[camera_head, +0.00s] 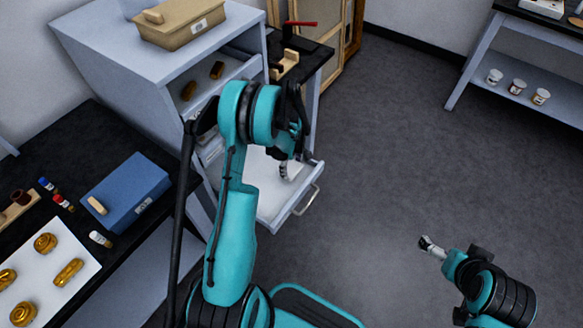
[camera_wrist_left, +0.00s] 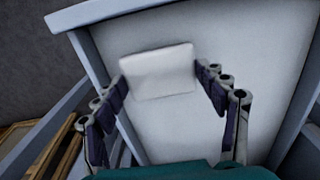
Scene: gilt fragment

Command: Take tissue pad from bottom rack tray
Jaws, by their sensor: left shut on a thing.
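The tissue pad (camera_wrist_left: 158,72) is a white, soft-edged rectangle in the left wrist view. It lies between the two fingers of my left gripper (camera_wrist_left: 160,80), which is shut on it. Behind it is the pale floor of the pulled-out bottom rack tray (camera_wrist_left: 225,125); I cannot tell whether the pad touches it. In the head view the tray (camera_head: 272,205) sticks out low from the rack, with my left gripper (camera_head: 290,165) over it. My arm hides part of the tray, and the pad is not clear there. My right gripper (camera_head: 430,246) is far right over the floor, its opening unclear.
The grey rack (camera_head: 150,70) carries a tan box (camera_head: 180,20); an upper tray (camera_head: 235,75) holds brown pieces. A black table at left has a blue box (camera_head: 125,190) and a white board (camera_head: 55,265) with golden pieces.

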